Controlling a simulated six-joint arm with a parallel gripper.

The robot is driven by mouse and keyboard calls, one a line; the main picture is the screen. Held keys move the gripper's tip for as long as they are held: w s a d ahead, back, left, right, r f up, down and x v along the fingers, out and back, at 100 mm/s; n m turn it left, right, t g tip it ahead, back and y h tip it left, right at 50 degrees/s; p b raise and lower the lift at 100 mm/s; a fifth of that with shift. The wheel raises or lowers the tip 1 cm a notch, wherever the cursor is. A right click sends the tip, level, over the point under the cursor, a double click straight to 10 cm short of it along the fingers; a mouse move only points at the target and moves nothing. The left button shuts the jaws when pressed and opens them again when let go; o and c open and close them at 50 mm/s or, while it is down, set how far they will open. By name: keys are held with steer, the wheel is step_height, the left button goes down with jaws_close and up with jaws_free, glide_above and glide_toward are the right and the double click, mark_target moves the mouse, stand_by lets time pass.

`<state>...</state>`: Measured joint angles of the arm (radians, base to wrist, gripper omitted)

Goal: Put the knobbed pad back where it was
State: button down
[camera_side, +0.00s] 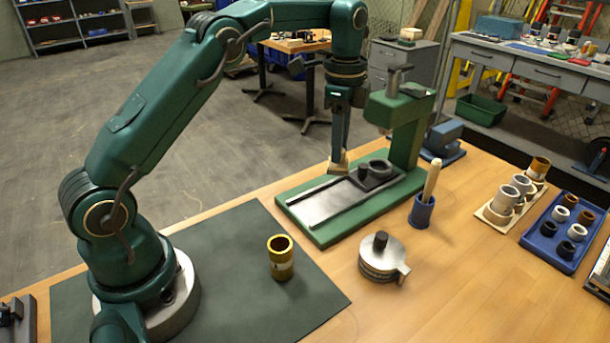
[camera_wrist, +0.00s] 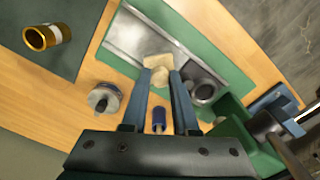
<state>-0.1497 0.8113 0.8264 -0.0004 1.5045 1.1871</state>
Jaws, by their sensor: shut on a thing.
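The knobbed pad (camera_wrist: 157,61) is a small tan square with a rounded knob. My gripper (camera_wrist: 159,74) is shut on its knob, between the two blue-grey fingertips in the wrist view. In the side view the pad (camera_side: 338,167) shows at the tip of my gripper (camera_side: 339,152), over the far edge of the green press base (camera_side: 320,231) with its metal slide plate (camera_side: 325,201). I cannot tell whether the pad touches anything below.
The green press column (camera_side: 408,130) stands right of my gripper. A blue cup (camera_side: 421,212) with a wooden handle, a metal disc stack (camera_side: 379,262) and a brass cylinder (camera_side: 281,258) stand in front. A blue tray (camera_side: 561,231) of rings lies right.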

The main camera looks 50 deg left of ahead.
steer(key=s+a+r+n, duration=0.1)
steer(key=s+a+n, duration=0.35)
steer(key=s, duration=0.85)
steer(key=s+a+r+n, duration=0.2)
steer(key=s+a+n, duration=0.25)
steer(key=s, duration=0.85)
steer(key=shift+w+d+f, duration=1.25)
steer(key=shift+d+f, duration=0.1)
steer(key=shift+f, duration=0.5)
steer(key=shift+w+d+f, duration=1.2)
steer(key=shift+d+f, duration=0.1)
steer(key=shift+f, duration=0.5)
steer(key=shift+w+d+f, duration=1.25)
steer(key=shift+d+f, duration=0.1)
steer(key=shift+f, duration=0.5)
steer(key=c, duration=0.7)
jaws_free()
steer(key=shift+f, duration=0.15)
